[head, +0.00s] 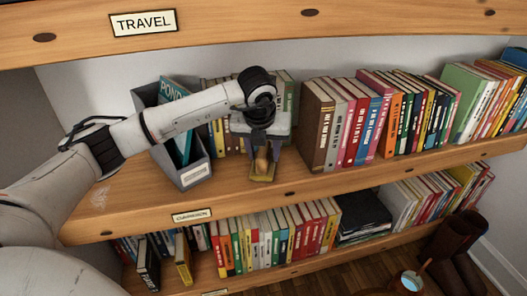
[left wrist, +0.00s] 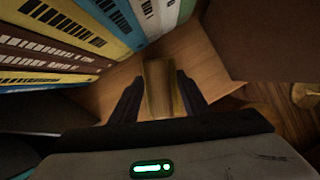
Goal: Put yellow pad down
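My left gripper (head: 262,160) reaches over the middle shelf, pointing down near its front edge. It is shut on the yellow pad (head: 262,178), a small block that shows below and between the fingers. In the left wrist view the pad (left wrist: 159,88) sits between the two dark fingers (left wrist: 161,97), with shelf wood around it. I cannot tell whether the pad touches the shelf. My right gripper is not in view.
A grey file box (head: 192,172) with a blue book stands left of the gripper. A brown book (head: 317,125) starts a long row to the right. More books stand behind the gripper. The upper shelf (head: 230,20) overhangs. Bare shelf wood (head: 232,178) lies around the gripper.

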